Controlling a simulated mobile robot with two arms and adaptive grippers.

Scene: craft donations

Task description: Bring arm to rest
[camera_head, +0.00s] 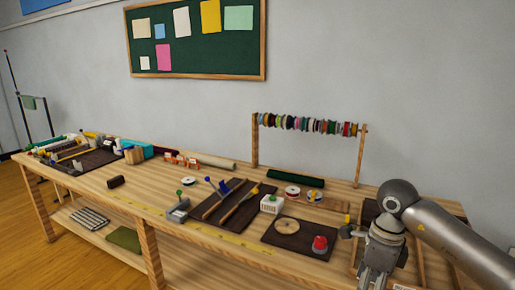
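My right arm comes in from the right edge, bent at a large grey joint, and its gripper (374,278) points down at the bottom of the view. The gripper is over the front right part of the long wooden table (215,240). Its fingertips run to the lower picture edge, so I cannot tell whether it is open or shut, or whether it touches anything. My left arm and gripper are not in view.
Left of my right gripper, a dark mat (290,243) bears a wooden ring (287,226) and a red-topped item (320,244). A spool rack (308,124) stands at the back. A small white box (271,204) and tools lie mid-table. The left front strip is mostly clear.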

